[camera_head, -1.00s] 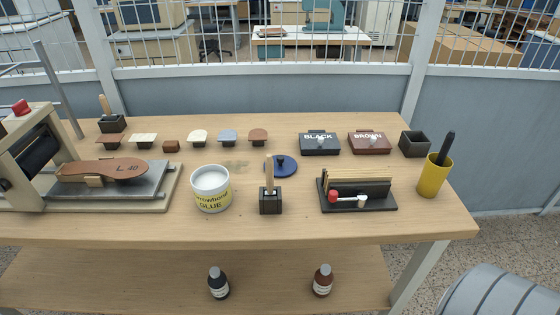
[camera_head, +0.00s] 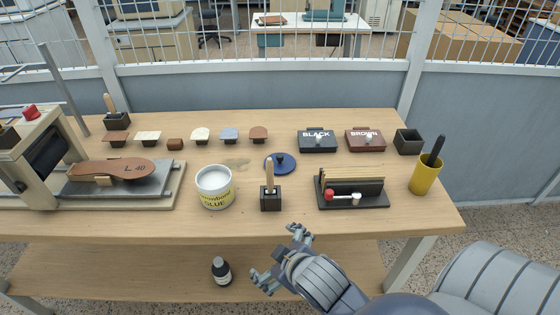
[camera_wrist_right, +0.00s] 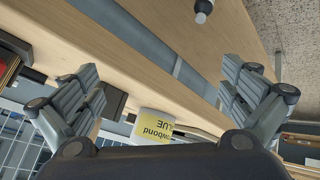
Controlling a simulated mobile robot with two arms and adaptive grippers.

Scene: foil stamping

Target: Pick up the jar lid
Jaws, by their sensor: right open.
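The jar lid (camera_head: 280,163) is a round blue disc with a small dark knob, lying on the table behind the black brush block. The white glue jar (camera_head: 215,187) with a yellow label stands open to its left; it also shows in the right wrist view (camera_wrist_right: 155,127). My right gripper (camera_head: 277,255) is open and empty in front of the table's front edge, nearer to me than the lid. In the right wrist view its open fingers (camera_wrist_right: 158,100) frame the table edge and the jar. The lid is not visible in that view. My left gripper is not in view.
A dark block holding a brush (camera_head: 270,198) stands between my right gripper and the lid. A black rack (camera_head: 352,188) and a yellow cup (camera_head: 425,174) stand to the right. A press (camera_head: 80,170) is at left. A dark bottle (camera_head: 221,271) stands on the lower shelf.

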